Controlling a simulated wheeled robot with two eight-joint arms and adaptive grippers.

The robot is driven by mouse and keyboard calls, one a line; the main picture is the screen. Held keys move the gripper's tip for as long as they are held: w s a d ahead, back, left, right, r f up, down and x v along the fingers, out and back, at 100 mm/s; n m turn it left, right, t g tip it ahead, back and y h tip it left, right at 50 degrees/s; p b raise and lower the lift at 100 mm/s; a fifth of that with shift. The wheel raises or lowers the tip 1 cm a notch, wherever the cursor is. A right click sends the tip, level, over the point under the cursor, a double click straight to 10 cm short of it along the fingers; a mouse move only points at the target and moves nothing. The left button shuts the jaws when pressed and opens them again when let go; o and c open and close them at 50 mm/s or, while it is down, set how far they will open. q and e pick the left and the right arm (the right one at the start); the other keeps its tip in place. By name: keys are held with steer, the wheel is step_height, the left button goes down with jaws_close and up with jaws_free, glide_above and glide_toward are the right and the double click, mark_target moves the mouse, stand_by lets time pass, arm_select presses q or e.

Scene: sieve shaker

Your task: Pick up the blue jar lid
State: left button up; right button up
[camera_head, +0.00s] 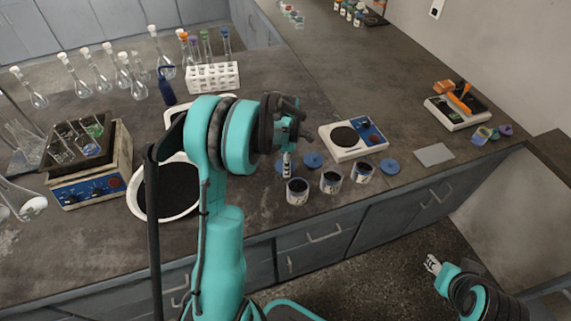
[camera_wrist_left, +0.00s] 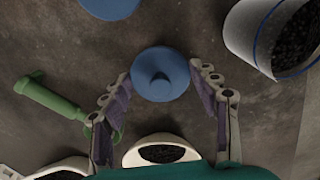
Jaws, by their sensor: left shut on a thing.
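My left gripper (camera_head: 287,172) reaches down to the bench just behind the row of jars. In the left wrist view its two fingers (camera_wrist_left: 160,78) are closed in on opposite sides of a round blue jar lid (camera_wrist_left: 160,75) with a small knob. In the head view this lid (camera_head: 279,168) is mostly hidden behind the fingers. A second blue lid (camera_head: 313,160) lies just to the right, and a third lid (camera_head: 389,167) lies farther right. My right gripper (camera_head: 432,264) hangs over the floor in front of the bench, too small to judge its fingers.
Three open jars with dark contents (camera_head: 297,191) (camera_head: 331,182) (camera_head: 362,173) stand near the front edge. A white scale (camera_head: 335,152) is behind them. In the wrist view, a jar (camera_wrist_left: 240,30) is close on the right and a green-handled tool (camera_wrist_left: 45,97) lies left.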

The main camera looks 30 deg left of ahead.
arm_select(q)
step_height(320, 180, up, 3)
steer(key=shift+r+p, duration=0.2)
steer(key=shift+p, duration=0.45)
steer(key=d+r+p, duration=0.3)
steer(key=d+r, duration=0.4)
steer(key=d, duration=0.5)
steer(key=s+d+r+p, duration=0.4)
steer(key=s+d+r, duration=0.4)
steer(key=b, duration=0.4)
glide_toward(299, 179)
steer(key=s+d, duration=0.1)
steer(key=s, duration=0.2)
steer(key=f, duration=0.2)
steer(key=f+b, duration=0.1)
steer(key=f, duration=0.1)
steer(key=shift+w+d+f, duration=0.1)
steer(key=shift+w+f, duration=0.1)
steer(key=shift+b, duration=0.3)
steer(key=shift+f+b, duration=0.5)
steer(key=shift+f, duration=0.15)
